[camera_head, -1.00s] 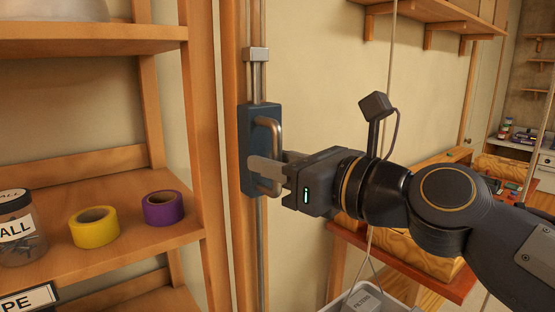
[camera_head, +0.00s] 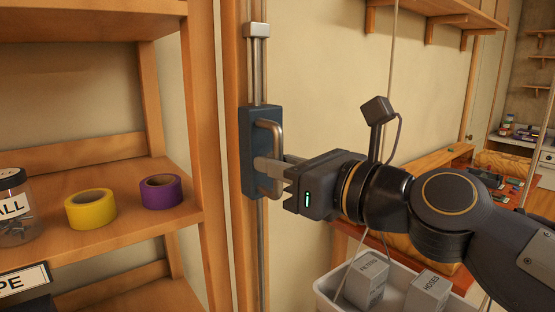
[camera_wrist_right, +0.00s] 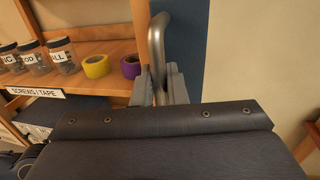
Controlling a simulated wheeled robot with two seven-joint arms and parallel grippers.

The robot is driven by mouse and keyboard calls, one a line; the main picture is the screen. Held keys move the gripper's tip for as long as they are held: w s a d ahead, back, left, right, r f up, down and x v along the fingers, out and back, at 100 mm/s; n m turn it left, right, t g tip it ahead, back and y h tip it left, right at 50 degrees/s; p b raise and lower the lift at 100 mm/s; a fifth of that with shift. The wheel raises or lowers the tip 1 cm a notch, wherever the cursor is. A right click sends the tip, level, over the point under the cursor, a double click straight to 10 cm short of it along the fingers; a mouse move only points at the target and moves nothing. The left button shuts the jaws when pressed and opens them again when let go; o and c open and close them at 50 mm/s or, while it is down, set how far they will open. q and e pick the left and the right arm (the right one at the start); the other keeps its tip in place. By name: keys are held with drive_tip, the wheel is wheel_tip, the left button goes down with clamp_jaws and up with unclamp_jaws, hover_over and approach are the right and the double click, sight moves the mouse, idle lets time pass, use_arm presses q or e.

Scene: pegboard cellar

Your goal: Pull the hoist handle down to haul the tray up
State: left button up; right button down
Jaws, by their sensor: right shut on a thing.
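The hoist handle (camera_head: 274,129), a metal D-shaped bar on a dark blue plate (camera_head: 248,150), sits on a vertical metal rail in the middle of the head view. My right gripper (camera_head: 272,172) is shut around the lower part of the bar. In the right wrist view the handle (camera_wrist_right: 156,40) rises from between the fingers (camera_wrist_right: 160,88). The pale tray (camera_head: 322,288) shows at the bottom, hung on cords, holding grey labelled boxes (camera_head: 364,283); its lower part is out of frame. My left gripper is not in view.
A wooden shelf unit stands at left with a yellow tape roll (camera_head: 90,209), a purple tape roll (camera_head: 161,191) and a jar (camera_head: 14,208). A rail stop (camera_head: 257,30) is above the handle. A wooden bench (camera_head: 425,250) stands behind the tray.

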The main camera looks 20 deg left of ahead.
wheel_tip(320, 180, down, 51)
drive_tip(key=b, duration=4.3)
drive_tip(key=shift+a+f, duration=0.1)
drive_tip(key=c, duration=1.6)
unclamp_jaws()
drive_tip(key=shift+o, duration=0.3)
drive_tip(key=p+v, duration=0.1)
drive_tip(key=v, duration=0.7)
drive_tip(key=shift+p, duration=0.35)
